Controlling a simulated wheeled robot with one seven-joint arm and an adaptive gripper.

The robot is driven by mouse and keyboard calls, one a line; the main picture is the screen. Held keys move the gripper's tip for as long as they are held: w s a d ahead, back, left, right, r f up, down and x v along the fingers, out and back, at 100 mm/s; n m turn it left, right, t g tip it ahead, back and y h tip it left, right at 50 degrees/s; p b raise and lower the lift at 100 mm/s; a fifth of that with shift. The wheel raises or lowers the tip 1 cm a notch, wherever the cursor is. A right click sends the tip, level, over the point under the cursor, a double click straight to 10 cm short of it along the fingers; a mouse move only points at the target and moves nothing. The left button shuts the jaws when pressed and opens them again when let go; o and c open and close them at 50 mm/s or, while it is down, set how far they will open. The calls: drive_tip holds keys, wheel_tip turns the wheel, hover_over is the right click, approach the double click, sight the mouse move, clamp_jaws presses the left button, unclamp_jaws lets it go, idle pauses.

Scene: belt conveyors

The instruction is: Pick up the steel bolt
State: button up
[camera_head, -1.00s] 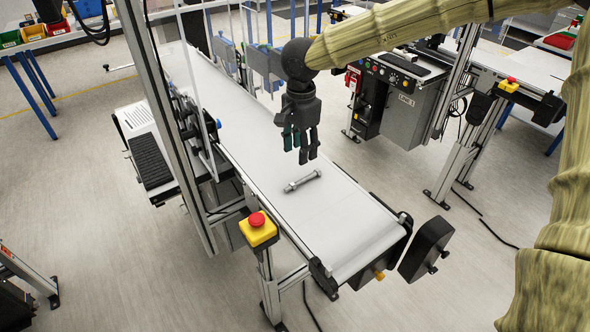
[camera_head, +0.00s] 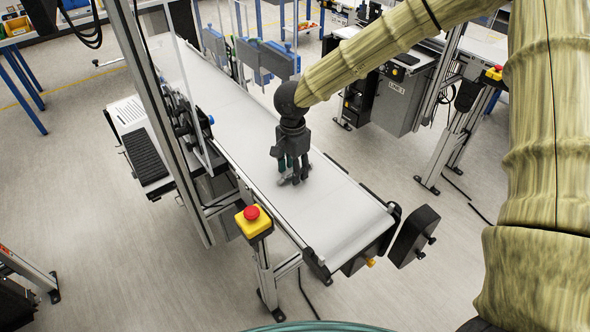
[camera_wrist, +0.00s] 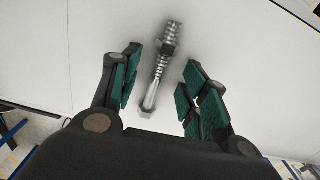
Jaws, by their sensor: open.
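The steel bolt (camera_wrist: 161,65) lies on the white belt of the conveyor (camera_head: 325,214). In the wrist view it runs nearly along the view, with a nut around its threaded part. My gripper (camera_head: 293,181) is open and low over the belt at the bolt. In the wrist view the green-padded fingers of my gripper (camera_wrist: 160,87) stand on both sides of the bolt, with gaps between pads and bolt. In the head view the fingers hide most of the bolt.
A yellow box with a red emergency button (camera_head: 252,221) stands at the belt's near left edge. A black unit (camera_head: 414,236) sits off the belt's right end. Blue-grey panels (camera_head: 262,60) stand along the far side. The belt's near end is clear.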

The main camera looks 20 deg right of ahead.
drive_tip(key=shift+s+f, duration=0.1)
drive_tip(key=shift+f, duration=0.15)
drive_tip(key=shift+c, duration=0.2)
clamp_jaws()
drive_tip(key=shift+r, duration=0.1)
wheel_tip(320, 180, up, 10)
drive_tip(key=b, duration=0.3)
